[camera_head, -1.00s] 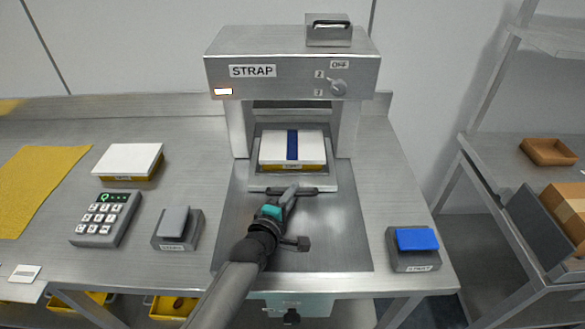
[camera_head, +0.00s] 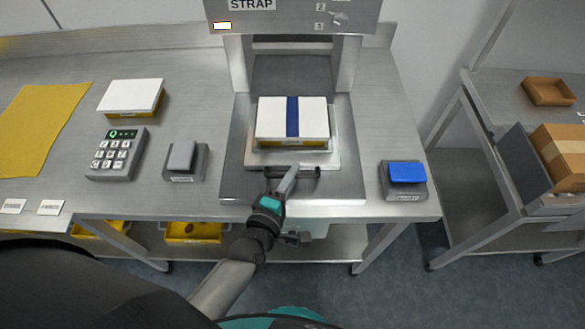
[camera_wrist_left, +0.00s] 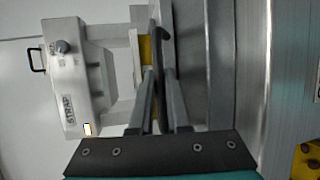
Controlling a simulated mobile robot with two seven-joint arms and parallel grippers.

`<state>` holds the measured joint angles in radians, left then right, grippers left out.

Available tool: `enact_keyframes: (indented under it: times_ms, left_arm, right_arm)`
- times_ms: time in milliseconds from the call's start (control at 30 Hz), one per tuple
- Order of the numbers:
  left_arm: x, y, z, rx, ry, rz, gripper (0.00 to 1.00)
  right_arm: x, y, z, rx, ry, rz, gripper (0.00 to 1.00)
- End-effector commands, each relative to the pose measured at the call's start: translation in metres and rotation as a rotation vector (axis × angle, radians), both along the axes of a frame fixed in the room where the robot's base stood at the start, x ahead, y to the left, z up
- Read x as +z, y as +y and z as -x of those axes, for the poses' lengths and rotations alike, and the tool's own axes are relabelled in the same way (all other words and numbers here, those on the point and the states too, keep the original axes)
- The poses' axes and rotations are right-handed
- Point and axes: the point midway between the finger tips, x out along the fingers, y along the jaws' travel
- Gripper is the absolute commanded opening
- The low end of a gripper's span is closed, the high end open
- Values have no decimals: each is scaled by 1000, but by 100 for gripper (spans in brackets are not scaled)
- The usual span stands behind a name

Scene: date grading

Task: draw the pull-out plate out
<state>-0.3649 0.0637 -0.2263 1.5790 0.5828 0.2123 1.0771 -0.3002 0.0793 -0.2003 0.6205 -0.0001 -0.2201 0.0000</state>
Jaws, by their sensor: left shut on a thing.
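The pull-out plate (camera_head: 256,157) is a pale metal plate at the foot of the STRAP machine (camera_head: 290,17), with a dark bar handle (camera_head: 309,171) along its front edge. A white-topped yellow box with a blue strap (camera_head: 310,118) lies on it. The plate and box stand in front of the machine's arch. My left gripper (camera_head: 289,176) is shut on the handle. In the left wrist view its fingers (camera_wrist_left: 163,85) close around the dark handle, which partly hides behind them. My right gripper is in neither view.
Left of the plate are a grey pad (camera_head: 184,160), a keypad (camera_head: 117,154) and another white-topped box (camera_head: 131,97). A blue-topped pad (camera_head: 406,174) sits to the right. The table's front edge is close before the handle. A side table with cartons (camera_head: 560,153) stands at right.

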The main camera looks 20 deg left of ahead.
Motion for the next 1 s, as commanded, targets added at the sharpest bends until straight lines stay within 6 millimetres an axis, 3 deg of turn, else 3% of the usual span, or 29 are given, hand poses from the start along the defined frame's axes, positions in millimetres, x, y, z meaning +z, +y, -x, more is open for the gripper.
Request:
enact_keyframes:
  times_ms: [200,233,333,667,1000]
  left_arm:
    - [0,0,0,0,1,-1,0]
    - [0,0,0,0,1,-1,18]
    - [0,0,0,0,1,-1,27]
    - [0,1,4,0,2,-1,27]
    - [10,7,56,-2,4,-2,27]
  right_arm:
    - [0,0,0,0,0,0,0]
    - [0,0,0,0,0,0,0]
    - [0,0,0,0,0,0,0]
    - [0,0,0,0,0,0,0]
    - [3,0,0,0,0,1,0]
